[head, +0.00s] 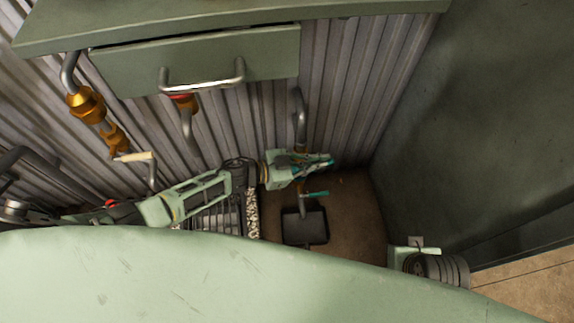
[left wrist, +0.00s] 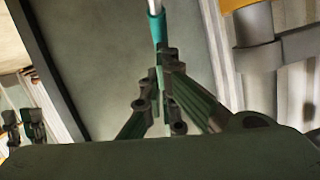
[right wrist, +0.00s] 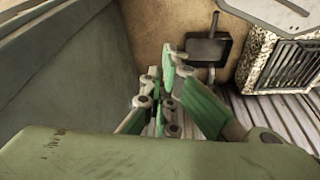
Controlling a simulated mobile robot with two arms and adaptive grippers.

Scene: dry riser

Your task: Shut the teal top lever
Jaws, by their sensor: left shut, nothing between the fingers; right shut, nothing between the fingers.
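My left gripper (head: 324,165) reaches in from the left in the head view to the upper valve on a riser pipe (head: 300,105) by the corrugated wall. It is shut and empty. In the left wrist view a teal-sleeved lever (left wrist: 156,28) on a silver rod lies just beyond its fingertips (left wrist: 166,75); I cannot tell whether they touch. The gripper partly hides this valve in the head view. A lower teal lever (head: 316,194) sticks out to the right beneath it. My right gripper (right wrist: 166,85) is shut and empty in the right wrist view, away from the levers.
A black tray (head: 305,228) lies on the brown floor below the riser, beside a gravel-edged grate (head: 225,220). A green drawer (head: 200,60) with a metal handle overhangs on the left. A plain grey-green wall (head: 490,110) closes the right side.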

